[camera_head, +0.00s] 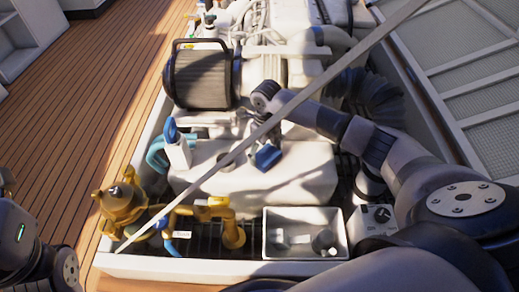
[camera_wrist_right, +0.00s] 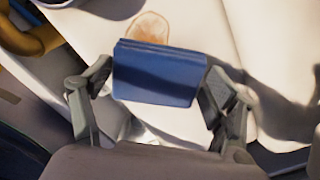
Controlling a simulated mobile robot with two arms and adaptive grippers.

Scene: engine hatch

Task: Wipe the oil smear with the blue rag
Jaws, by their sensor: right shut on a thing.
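The blue rag (camera_head: 267,157) is held over the white engine block (camera_head: 300,180) near the middle of the head view. It looks like a folded flat block in the right wrist view (camera_wrist_right: 158,73). My right gripper (camera_head: 252,140) is shut on the rag, with a finger on each side of it in the wrist view (camera_wrist_right: 158,85). A brownish oil smear (camera_wrist_right: 150,27) shows on the white surface just beyond the rag, its lower part hidden by it. I cannot tell whether the rag touches the surface. My left arm shows at the lower left, but its gripper is out of view.
A grey bin (camera_head: 304,218) with small items stands at the front of the hatch. Yellow pipes (camera_head: 230,225) and a brass-coloured fitting (camera_head: 122,200) lie at the front left. A white spray bottle (camera_head: 177,147) stands left of the block. A long grey strut (camera_head: 330,75) crosses the view diagonally.

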